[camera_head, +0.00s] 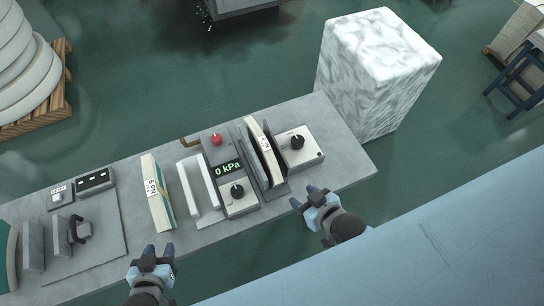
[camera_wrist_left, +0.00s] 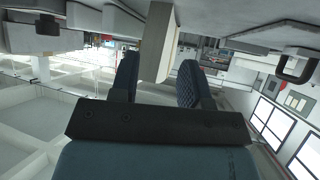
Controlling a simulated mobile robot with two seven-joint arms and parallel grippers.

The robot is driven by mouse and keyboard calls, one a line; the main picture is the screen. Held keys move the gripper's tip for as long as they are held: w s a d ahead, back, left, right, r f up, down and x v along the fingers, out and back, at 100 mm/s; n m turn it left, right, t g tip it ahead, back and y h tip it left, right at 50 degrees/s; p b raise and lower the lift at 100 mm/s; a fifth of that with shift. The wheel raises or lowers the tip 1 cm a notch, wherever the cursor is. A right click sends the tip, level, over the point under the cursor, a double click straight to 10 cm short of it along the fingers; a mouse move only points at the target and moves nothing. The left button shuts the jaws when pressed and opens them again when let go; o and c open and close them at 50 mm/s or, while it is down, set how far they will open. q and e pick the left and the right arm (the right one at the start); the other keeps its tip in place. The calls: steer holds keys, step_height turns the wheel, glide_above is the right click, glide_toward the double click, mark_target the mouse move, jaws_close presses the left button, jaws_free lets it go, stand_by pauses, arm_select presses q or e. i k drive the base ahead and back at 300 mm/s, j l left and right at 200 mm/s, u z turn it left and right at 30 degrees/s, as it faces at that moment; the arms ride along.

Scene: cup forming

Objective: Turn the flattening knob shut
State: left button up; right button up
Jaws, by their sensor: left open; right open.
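Two black knobs are in the head view: one (camera_head: 237,190) on a grey panel below a display (camera_head: 227,167) reading 0 kPa, the other (camera_head: 297,142) on a pale box (camera_head: 303,155) to the right. I cannot tell which is the flattening knob, or whether either is shut. My left gripper (camera_head: 159,250) is open and empty at the bench's front edge, left of both knobs. It also shows open in the left wrist view (camera_wrist_left: 157,82), a pale block (camera_wrist_left: 156,38) beyond its fingers. My right gripper (camera_head: 304,195) is open and empty, in front of the pale box, apart from both knobs.
On the grey bench (camera_head: 345,152) are a No 9 stack (camera_head: 157,195), a white upright plate (camera_head: 200,188), a red button (camera_head: 217,139), a second labelled stack (camera_head: 262,150) between grey plates, and a dark handle (camera_head: 79,229). A marbled block (camera_head: 375,75) stands behind.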

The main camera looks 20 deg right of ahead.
mark_target(298, 141)
steer(key=k+j+z, duration=0.15)
steer(key=z, duration=0.8)
